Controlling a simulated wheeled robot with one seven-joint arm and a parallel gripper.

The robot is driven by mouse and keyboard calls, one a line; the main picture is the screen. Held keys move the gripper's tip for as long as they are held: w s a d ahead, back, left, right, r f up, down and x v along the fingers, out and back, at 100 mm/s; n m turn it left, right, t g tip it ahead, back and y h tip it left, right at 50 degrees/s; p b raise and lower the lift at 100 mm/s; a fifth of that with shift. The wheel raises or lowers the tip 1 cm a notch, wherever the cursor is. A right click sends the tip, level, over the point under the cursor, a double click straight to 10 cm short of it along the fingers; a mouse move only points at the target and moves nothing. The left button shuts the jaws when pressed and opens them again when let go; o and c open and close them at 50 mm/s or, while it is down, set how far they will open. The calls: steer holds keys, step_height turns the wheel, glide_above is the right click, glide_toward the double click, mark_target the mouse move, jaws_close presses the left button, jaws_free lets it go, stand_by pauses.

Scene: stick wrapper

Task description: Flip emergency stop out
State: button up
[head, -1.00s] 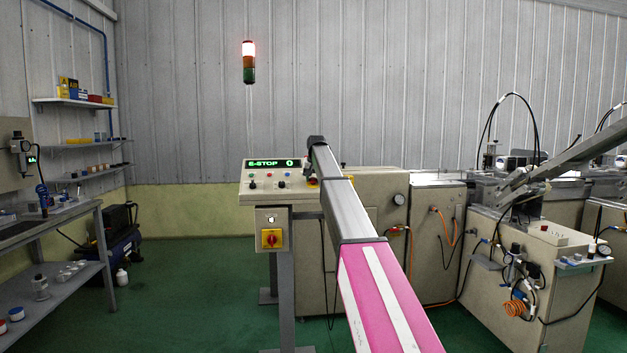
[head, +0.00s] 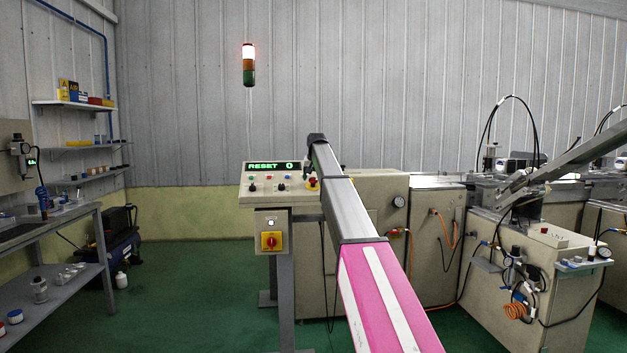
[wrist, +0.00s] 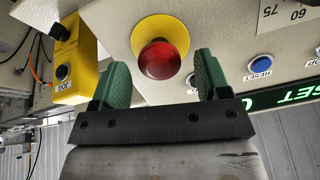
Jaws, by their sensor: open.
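The emergency stop is a red mushroom button (wrist: 159,60) on a round yellow plate (wrist: 173,27), near the top middle of the wrist view. My gripper (wrist: 160,85) is open, with one green finger on each side of the button in that view. I see no contact between the fingers and the button. In the head view, my arm reaches to the control panel (head: 258,195), and part of the yellow plate (head: 313,184) shows beside its end. The panel's green display (head: 273,167) reads RESET.
A blue RESET button (wrist: 260,64) sits right of my gripper in the wrist view. A yellow box with a button (wrist: 75,70) sits to the left. A signal tower (head: 248,65) is lit at its top. A workbench (head: 60,235) stands at the left, with open green floor between.

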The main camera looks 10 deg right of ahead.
steer(key=v, duration=1)
steer(key=s+f+g, duration=0.1)
steer(key=s+f, duration=0.5)
steer(key=f, duration=0.7)
steer(key=s+f+n, duration=0.1)
steer(key=s+f, duration=0.5)
steer(key=f, duration=0.6)
steer(key=s+f+g, duration=0.1)
steer(key=s+f, duration=0.5)
steer(key=f, duration=0.7)
steer(key=s+f+g, duration=0.1)
steer(key=s+f, duration=0.7)
steer(key=s, duration=0.3)
steer(key=s+f, duration=0.8)
steer(key=s, duration=0.4)
steer(key=s+f+n+g, duration=0.1)
steer(key=s+f, duration=0.8)
steer(key=s, duration=0.2)
steer(key=shift+s+g, duration=0.3)
steer(key=shift+s, duration=0.1)
steer(key=shift+a, duration=0.15)
